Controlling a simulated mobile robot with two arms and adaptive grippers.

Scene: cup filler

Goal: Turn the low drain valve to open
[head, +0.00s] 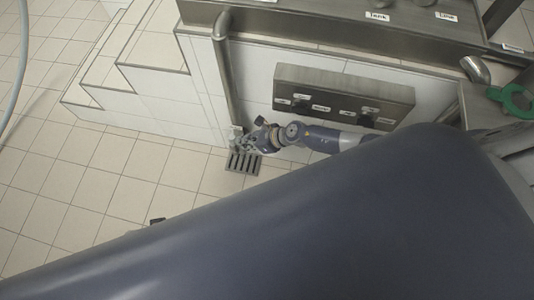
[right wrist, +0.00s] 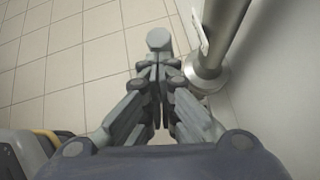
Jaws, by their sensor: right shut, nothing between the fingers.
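The low end of a vertical metal drain pipe (head: 226,80) runs down beside the white tiled wall. My right gripper (head: 240,142) is at the pipe's foot, just above the floor. In the right wrist view the gripper (right wrist: 157,72) is shut and empty. A grey, round-ended piece (right wrist: 158,39), perhaps the valve's handle, shows just beyond the fingertips; whether they touch it I cannot tell. The pipe (right wrist: 219,50) with a pale tag (right wrist: 199,28) stands just right of the fingers. The valve body is mostly hidden. My left gripper is not in view.
A dark floor grate (head: 243,163) lies under my right gripper. A metal panel with labelled knobs (head: 345,97) is on the wall behind my right arm. Tiled steps (head: 140,65) rise at the left. A green ring-shaped part (head: 516,101) is at the right.

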